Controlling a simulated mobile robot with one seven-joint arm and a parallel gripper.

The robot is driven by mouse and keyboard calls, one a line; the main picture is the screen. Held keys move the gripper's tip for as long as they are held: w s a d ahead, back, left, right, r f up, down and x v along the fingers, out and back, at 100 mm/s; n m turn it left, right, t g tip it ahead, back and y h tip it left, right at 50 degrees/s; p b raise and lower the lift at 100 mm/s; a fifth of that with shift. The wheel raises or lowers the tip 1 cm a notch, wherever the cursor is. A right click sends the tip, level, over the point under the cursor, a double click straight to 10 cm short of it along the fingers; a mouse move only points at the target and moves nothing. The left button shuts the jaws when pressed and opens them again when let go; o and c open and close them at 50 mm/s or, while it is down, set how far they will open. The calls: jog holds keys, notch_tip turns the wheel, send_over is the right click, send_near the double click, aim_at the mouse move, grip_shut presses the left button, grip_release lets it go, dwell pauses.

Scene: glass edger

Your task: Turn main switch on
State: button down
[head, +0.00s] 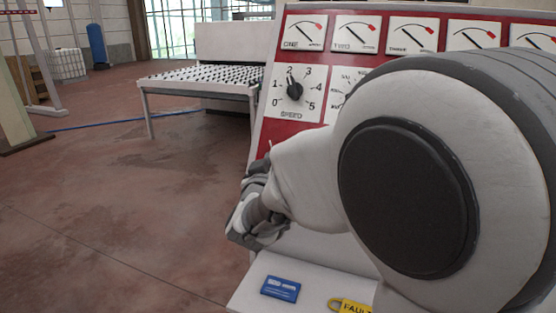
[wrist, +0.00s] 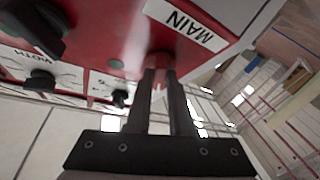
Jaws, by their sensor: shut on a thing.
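The main switch (wrist: 159,61) is a small red part on the red panel, beside the white MAIN label (wrist: 180,22) in the wrist view. My gripper (wrist: 160,74) is shut on it, with one dark finger on either side and the tips at the panel. The fingers cover part of the switch, and I cannot tell which way it is set. In the head view my gripper (head: 256,212) is at the panel's lower left edge, and my arm hides the switch and much of the panel.
The control panel carries gauges (head: 303,33) and a speed knob (head: 294,90) pointing near 2. Black knobs (wrist: 40,79) show in the wrist view. A blue card (head: 281,288) and yellow FAULT tag (head: 350,305) lie on the ledge. A roller table (head: 200,77) stands behind; floor at left is clear.

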jog(key=m+g+h+b, duration=0.1)
jog(key=m+h, duration=0.1)
jog(key=m, duration=0.3)
jog(key=m+g+h+b, duration=0.1)
jog(key=m+h, duration=0.2)
jog(key=m, duration=0.2)
jog(key=a+m+g+h+b, duration=0.1)
jog(key=m+h, duration=0.2)
jog(key=m, duration=0.2)
jog(key=shift+w+a, duration=0.1)
jog(key=shift+w, duration=0.15)
jog(key=shift+m+g+h, duration=0.3)
jog(key=shift+m, duration=0.1)
jog(key=c, duration=0.8)
grip_release()
jog(key=v, duration=1.7)
jog(key=shift+s+a+b, duration=0.15)
jog(key=shift+a+b, duration=0.05)
jog(key=shift+b, duration=0.15)
jog(key=shift+r, duration=0.1)
